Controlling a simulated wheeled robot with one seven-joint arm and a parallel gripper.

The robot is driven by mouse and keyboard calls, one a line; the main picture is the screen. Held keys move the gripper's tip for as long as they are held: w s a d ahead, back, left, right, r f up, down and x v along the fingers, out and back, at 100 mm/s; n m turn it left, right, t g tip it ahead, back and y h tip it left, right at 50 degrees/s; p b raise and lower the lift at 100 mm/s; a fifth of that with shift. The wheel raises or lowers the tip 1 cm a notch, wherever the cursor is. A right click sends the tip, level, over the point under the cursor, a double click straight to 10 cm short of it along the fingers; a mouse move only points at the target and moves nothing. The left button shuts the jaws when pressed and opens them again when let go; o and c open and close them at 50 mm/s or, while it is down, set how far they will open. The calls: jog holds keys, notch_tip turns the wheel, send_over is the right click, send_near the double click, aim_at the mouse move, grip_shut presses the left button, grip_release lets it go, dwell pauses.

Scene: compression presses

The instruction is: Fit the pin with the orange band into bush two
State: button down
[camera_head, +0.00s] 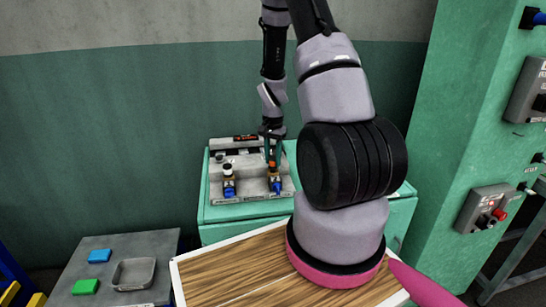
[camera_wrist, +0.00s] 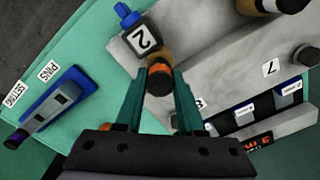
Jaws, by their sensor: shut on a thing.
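The pin with the orange band (camera_wrist: 160,70) is between the teal fingers of my gripper (camera_wrist: 160,88), which is shut on it. In the head view my gripper (camera_head: 273,150) is over the right front of the grey fixture block (camera_head: 251,187), with the orange band (camera_head: 272,165) just below. Bush two, a bronze ring (camera_wrist: 154,55) beside the label "2" (camera_wrist: 145,38), lies directly beyond the pin in the wrist view. The pin overlaps it, so I cannot tell whether its lower end is inside or above. A blue-and-black clamp (camera_wrist: 127,14) is by the label.
Another bronze-coloured fitting (camera_wrist: 262,6) stands at the wrist view's top right; a dark grey cylinder (camera_wrist: 305,57) is near it. A blue holder (camera_wrist: 57,103) lies on the green top beside "SETTING PINS" labels. A wooden-topped table (camera_head: 230,270) is in front.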

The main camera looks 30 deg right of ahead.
aim_at(273, 157)
jog(key=shift+f, duration=0.8)
jog(key=shift+c, duration=2.2)
grip_release()
jog(key=shift+r, duration=0.1)
notch_tip(273, 157, up, 11)
jog(key=shift+f, duration=0.2)
